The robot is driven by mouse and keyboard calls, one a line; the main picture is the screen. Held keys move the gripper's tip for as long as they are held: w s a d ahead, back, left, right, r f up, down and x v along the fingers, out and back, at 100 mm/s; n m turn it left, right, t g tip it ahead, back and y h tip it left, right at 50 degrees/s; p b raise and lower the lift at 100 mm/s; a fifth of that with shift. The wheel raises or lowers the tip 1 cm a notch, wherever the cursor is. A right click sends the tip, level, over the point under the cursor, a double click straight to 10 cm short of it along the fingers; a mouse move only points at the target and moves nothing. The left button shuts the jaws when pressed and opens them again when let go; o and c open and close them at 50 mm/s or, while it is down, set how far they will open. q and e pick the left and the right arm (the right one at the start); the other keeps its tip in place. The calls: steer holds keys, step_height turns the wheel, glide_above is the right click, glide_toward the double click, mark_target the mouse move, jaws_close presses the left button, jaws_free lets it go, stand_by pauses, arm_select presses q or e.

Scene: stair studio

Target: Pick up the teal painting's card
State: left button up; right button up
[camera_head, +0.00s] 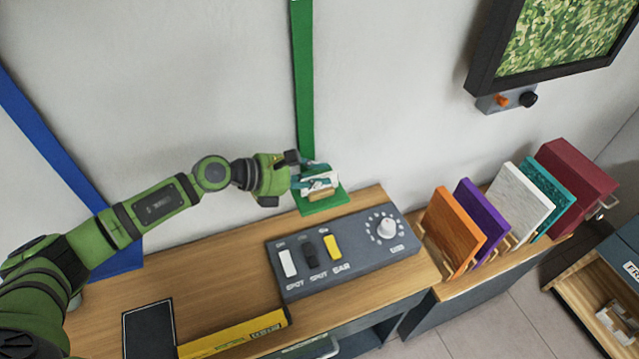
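A small white card with teal marks (319,180) stands in a wooden holder (322,195) on a green square pad (335,202), at the back of the wooden bench against the wall. My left gripper (302,175) comes in from the left, with its fingers right at the card's left side. The fingers overlap the card in this view, so I cannot tell whether they are open or closed on it. A teal panel (556,186) stands in a rack at the right, between a white panel and a dark red box. My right gripper is not in view.
A grey control box (343,262) with switches and a dial lies in front of the pad. A yellow box (235,335) and a dark tablet (150,330) lie at the bench front. Orange (453,230) and purple (482,215) panels stand at right. A framed green picture (560,38) hangs above.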

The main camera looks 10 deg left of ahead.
mark_target(338, 175)
arm_select(q)
steer(key=x, duration=0.3)
steer(key=shift+w+d+f+p, duration=0.1)
steer(key=shift+w+d+p, duration=0.1)
steer(key=shift+d+p, duration=0.1)
steer(key=shift+a, duration=0.1)
jaws_close()
